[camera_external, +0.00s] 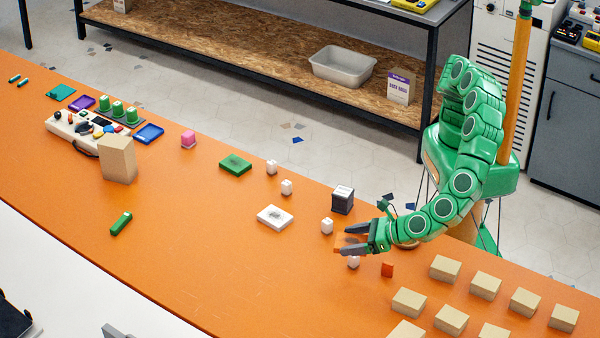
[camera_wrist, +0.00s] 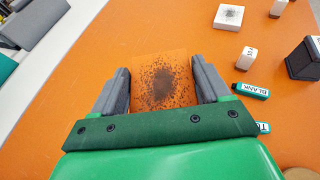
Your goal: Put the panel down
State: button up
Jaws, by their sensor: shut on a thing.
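My gripper (camera_external: 350,239) is shut on the panel (camera_external: 347,244) near the right part of the orange table. In the wrist view the panel (camera_wrist: 164,82) is a thin square between the two grey fingers, with dark speckles thickest in its middle. It looks orange, but I cannot tell whether that is its own colour or the table showing through. I cannot tell whether it touches the table (camera_external: 250,285) or hangs just above it.
A speckled white pad (camera_external: 275,216) lies left. Several cardboard boxes (camera_external: 409,302) fill the right. The front middle is clear.

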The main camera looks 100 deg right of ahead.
jog(key=w+a+f, duration=0.3)
jog(key=w+a, duration=0.1)
send_over(328, 296)
jog(key=f, duration=0.2)
jog(key=s+f, duration=0.1)
jog(key=f, duration=0.1)
jog(key=shift+d, duration=0.2)
jog(key=shift+w+a+f, duration=0.25)
jog(key=shift+w+f, duration=0.2)
jog(key=shift+f, duration=1.65)
jog(key=shift+f, duration=0.15)
jog(key=o, duration=1)
jog(key=shift+o, duration=0.2)
